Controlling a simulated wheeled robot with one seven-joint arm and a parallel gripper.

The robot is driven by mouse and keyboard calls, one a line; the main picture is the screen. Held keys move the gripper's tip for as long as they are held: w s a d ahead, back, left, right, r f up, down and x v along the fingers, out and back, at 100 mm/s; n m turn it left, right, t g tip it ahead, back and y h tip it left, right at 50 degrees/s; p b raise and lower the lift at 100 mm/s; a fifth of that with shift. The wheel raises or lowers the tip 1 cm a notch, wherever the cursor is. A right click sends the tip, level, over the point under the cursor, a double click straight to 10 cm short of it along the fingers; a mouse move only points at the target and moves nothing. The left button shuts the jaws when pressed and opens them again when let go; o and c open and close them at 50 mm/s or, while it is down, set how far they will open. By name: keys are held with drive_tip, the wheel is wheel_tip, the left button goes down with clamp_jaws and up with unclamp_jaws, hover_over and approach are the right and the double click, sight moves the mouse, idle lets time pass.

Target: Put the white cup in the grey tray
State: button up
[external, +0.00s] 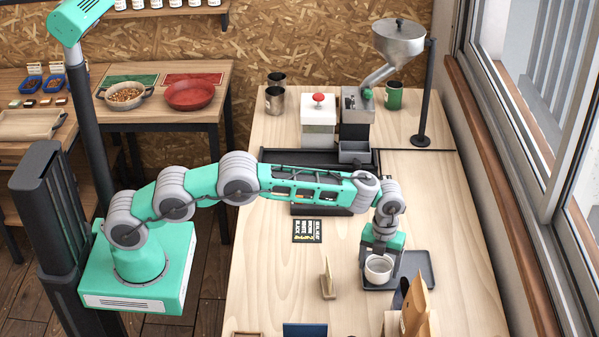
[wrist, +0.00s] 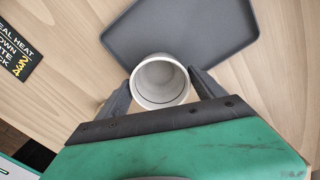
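The white cup (external: 378,268) is upright with its open mouth facing up. My gripper (external: 380,254) has a finger on each side of it. In the wrist view the cup (wrist: 160,82) sits between the two dark fingertips (wrist: 162,88), which appear to press on its sides. The grey tray (external: 417,262) lies flat on the wooden table, with the cup at its left side in the external view. In the wrist view the cup overlaps the near edge of the tray (wrist: 185,30). I cannot tell whether the cup's base is raised or touching anything. The visible tray surface is empty.
A black printed card (external: 307,231) lies left of the tray. A small wooden stand (external: 327,280) and paper bags (external: 415,305) are close in front. The window wall borders the right.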

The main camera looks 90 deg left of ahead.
drive_tip(key=shift+o, duration=1.3)
drive_tip(key=s+d+r+n+t+b, duration=0.1)
drive_tip(key=s+r+n, duration=0.2)
drive_tip(key=r, duration=0.7)
drive_tip(key=s+d+r+n+b, duration=0.1)
drive_tip(key=s+r+n, duration=0.1)
drive_tip(key=r, duration=0.8)
drive_tip(key=s+d+r+n+t, duration=0.25)
drive_tip(key=s+n, duration=0.75)
drive_tip(key=s, duration=0.8)
drive_tip(key=s+f+n, duration=0.3)
drive_tip(key=s+n, duration=0.1)
drive_tip(key=s, duration=0.2)
drive_tip(key=s+d+f+n, duration=0.1)
drive_tip(key=s+f+n, duration=0.2)
drive_tip(key=s, duration=0.3)
drive_tip(key=shift+s+d+f+n+t, duration=0.2)
drive_tip(key=shift+s+f+n+t, duration=0.1)
drive_tip(key=shift+n+t, duration=0.1)
